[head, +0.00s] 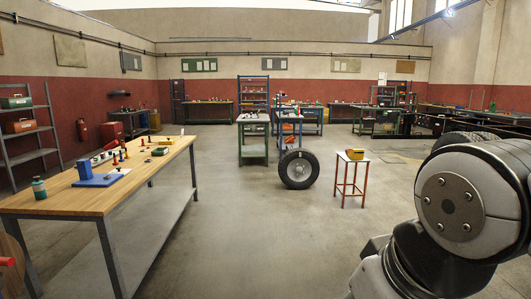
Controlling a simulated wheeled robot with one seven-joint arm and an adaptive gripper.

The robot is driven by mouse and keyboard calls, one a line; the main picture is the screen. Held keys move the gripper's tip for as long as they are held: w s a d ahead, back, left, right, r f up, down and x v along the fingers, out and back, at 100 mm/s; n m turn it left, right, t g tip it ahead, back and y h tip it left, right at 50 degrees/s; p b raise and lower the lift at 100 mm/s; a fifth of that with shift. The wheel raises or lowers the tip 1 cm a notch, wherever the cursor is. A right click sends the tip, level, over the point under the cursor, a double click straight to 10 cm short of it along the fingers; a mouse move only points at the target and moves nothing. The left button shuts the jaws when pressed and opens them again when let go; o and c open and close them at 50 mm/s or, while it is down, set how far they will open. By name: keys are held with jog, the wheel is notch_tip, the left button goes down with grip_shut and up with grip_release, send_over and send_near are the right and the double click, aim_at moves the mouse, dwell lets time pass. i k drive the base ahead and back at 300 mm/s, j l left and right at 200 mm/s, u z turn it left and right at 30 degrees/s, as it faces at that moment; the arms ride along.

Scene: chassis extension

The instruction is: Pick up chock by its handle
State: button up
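A small yellow block with a darker part (355,154) sits on top of a small stool with a pale top and red legs (348,185), right of centre. It may be the chock, but it is too small to make out its shape or a handle. My gripper is not in view; only links of my arm show at the lower right, well apart from the stool.
A tyre on a rim (298,169) stands upright left of the stool. A long wooden workbench (60,203) on the left holds a blue block (97,178), a bottle (39,188) and several small items. A green-framed cart (253,152) stands behind. The concrete floor between is clear.

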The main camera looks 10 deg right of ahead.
aim_at(355, 154)
jog(key=i+l+z, duration=0.55)
jog(key=i, duration=0.25)
jog(key=i+z, duration=0.45)
jog(key=i, duration=6)
